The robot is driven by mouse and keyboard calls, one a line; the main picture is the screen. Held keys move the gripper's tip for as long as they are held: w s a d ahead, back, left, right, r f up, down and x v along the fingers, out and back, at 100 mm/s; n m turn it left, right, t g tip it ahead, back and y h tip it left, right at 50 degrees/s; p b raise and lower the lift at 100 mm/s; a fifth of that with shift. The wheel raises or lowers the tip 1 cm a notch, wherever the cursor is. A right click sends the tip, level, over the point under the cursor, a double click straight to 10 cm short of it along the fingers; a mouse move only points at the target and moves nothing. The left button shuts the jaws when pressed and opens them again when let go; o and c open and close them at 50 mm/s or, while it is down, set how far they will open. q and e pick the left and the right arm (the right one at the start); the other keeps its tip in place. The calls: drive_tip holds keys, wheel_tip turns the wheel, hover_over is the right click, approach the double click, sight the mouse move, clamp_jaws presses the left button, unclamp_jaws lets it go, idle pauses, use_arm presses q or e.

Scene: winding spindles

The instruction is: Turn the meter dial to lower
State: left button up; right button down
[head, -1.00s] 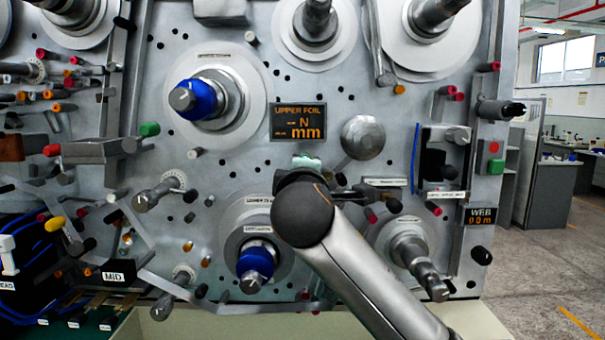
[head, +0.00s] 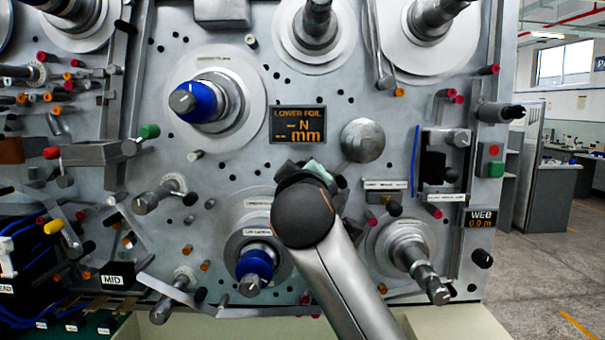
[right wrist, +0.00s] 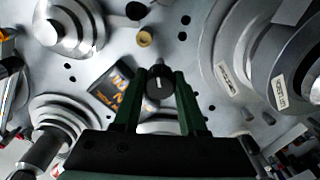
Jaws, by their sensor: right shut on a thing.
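The meter display (head: 298,124) on the machine face reads "LOWER FOIL" in orange letters, with dashes before N and mm. My right arm comes in from the bottom right, and its gripper lies just below the display, mostly hidden behind my own wrist. In the right wrist view the black dial (right wrist: 160,80) with a white mark sits between the green fingers of my right gripper (right wrist: 159,88), which is shut on it. The display also shows tilted at the left in that view (right wrist: 113,84). The dial is hidden in the head view. My left gripper is not in view.
An upper spindle with a blue collar (head: 194,101) and a lower one (head: 255,264) stick out on the left. A round grey knob (head: 362,140) is right of the display. Another spindle (head: 415,256) projects at the lower right. Open floor lies at the far right.

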idle(0.4)
drive_tip(key=shift+c, duration=2.3)
unclamp_jaws()
drive_tip(key=shift+s, duration=0.1)
drive_tip(key=s+b, duration=0.3)
drive_tip(key=s, duration=0.9)
drive_tip(key=shift+s, duration=0.25)
